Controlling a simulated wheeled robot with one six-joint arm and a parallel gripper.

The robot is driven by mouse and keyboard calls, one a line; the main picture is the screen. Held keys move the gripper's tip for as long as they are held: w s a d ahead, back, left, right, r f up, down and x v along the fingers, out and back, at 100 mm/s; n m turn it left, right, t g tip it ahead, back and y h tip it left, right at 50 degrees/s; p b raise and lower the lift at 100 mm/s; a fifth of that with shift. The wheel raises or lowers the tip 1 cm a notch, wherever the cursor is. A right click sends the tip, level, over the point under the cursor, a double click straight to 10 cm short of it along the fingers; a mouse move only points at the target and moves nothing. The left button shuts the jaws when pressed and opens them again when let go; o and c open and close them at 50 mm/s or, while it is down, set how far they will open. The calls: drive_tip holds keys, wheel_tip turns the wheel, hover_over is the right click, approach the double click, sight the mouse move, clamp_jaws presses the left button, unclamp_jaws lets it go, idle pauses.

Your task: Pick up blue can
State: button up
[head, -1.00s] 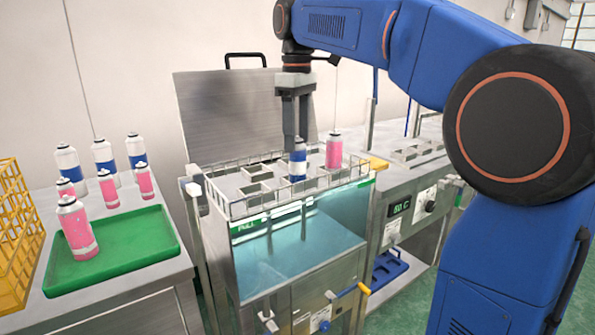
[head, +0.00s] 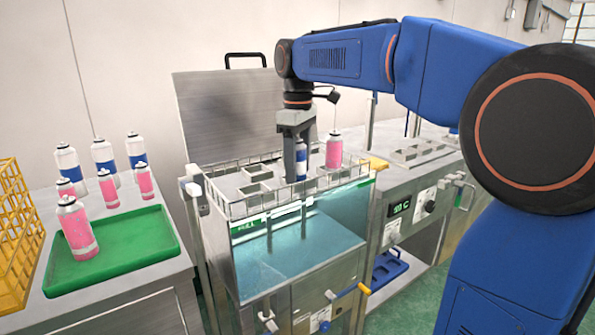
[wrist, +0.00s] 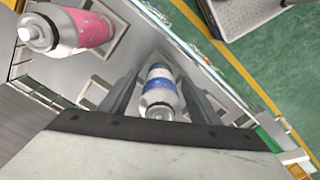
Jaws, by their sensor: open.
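The blue can (head: 301,160), white with a blue band, stands upright in a slot of the wire rack over the water bath. In the wrist view the blue can (wrist: 160,88) lies between the two fingers of my gripper (wrist: 158,92). My gripper (head: 295,165) points down at the can in the head view, with its fingers on either side of it. The fingers are open, and a finger hides part of the can in the head view.
A pink can (head: 333,150) stands close by in the rack (head: 235,208), also in the wrist view (wrist: 85,28). A raised metal lid (head: 228,115) is behind. At left are a green tray (head: 130,245), several blue-banded and pink cans, and a yellow crate (head: 15,240).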

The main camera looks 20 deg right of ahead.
drive_tip(key=c, duration=1.2)
